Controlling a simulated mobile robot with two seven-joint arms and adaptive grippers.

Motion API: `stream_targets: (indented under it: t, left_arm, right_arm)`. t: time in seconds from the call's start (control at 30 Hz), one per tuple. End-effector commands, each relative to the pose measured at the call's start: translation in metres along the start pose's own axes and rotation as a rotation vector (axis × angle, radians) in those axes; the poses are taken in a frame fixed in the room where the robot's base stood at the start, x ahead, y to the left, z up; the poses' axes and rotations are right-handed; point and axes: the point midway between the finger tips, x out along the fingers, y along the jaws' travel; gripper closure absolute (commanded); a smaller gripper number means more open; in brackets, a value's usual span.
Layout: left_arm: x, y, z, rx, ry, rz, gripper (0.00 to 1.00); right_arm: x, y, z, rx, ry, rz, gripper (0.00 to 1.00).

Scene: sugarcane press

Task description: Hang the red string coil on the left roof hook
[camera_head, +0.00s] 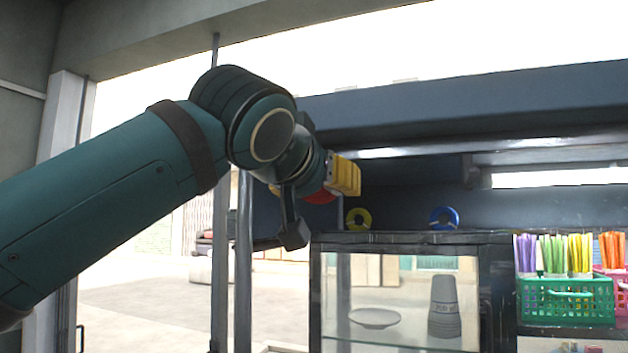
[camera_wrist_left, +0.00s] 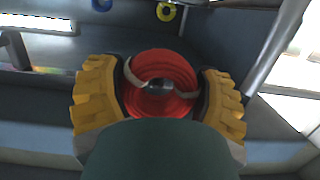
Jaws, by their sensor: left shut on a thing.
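The red string coil (camera_wrist_left: 160,75) is between the yellow fingers of my left gripper (camera_wrist_left: 160,98) in the left wrist view. The fingers are shut on its two sides. A pale band and a dark centre show on the coil. In the head view only a red sliver of the coil (camera_head: 320,197) shows beneath the yellow fingers of my left gripper (camera_head: 343,176), raised left of the cabinet top. My own arm hides most of it. I cannot make out the left roof hook for certain. My right gripper is not in view.
A yellow coil (camera_head: 358,218) and a blue coil (camera_head: 444,217) hang behind the glass cabinet (camera_head: 400,239). A green basket (camera_head: 566,300) of coloured straws stands at the right. A roof beam (camera_head: 470,100) spans above. Vertical posts (camera_head: 245,262) stand left of the cabinet.

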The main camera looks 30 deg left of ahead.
Motion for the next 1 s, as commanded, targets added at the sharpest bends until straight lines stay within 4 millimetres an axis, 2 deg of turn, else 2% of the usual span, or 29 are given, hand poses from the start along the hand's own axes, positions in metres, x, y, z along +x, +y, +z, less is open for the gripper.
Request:
stream_targets:
  t: [0.53,1.0]
  left_arm:
    - [0.029,0.001,-0.004,0.0,-0.001,0.0,0.61]
    - [0.043,0.001,0.004,-0.001,0.0,0.0,0.61]
  right_arm:
    - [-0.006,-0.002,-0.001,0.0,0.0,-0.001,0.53]
    - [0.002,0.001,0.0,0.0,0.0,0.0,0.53]
